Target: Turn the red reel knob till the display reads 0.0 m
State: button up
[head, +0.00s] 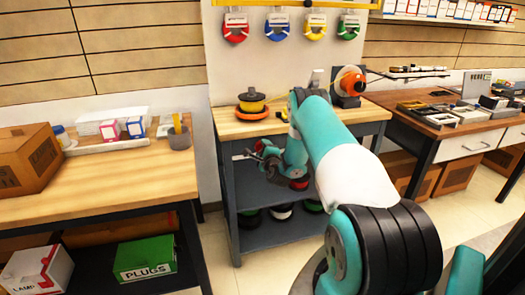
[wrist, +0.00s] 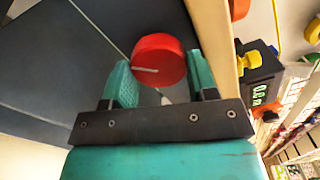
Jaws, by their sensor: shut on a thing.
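The red reel knob (wrist: 159,60), round with a white line on its face, sits between the two teal fingers of my gripper (wrist: 160,78) in the wrist view. The fingers are shut on its sides. The white line lies nearly level in that picture. A black display box (wrist: 262,85) stands to the right, its green digits turned sideways; they look like 0.0 or 0.8, and I cannot tell which. In the head view my gripper (head: 262,150) is small at the front of the grey workbench (head: 228,180), below its top.
A yellow spool on an orange-red base (head: 252,106) and an orange reel (head: 350,82) stand on the bench. Several reels lie on its lower shelves. A wooden table (head: 110,185) stands left, a desk (head: 440,120) right. The bench's wooden edge (wrist: 215,45) runs close beside my right finger.

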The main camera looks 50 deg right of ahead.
jog(key=shift+w+a+r, duration=0.1)
jog(key=shift+w, duration=0.05)
jog(key=o, duration=0.9)
jog(key=shift+o, duration=0.2)
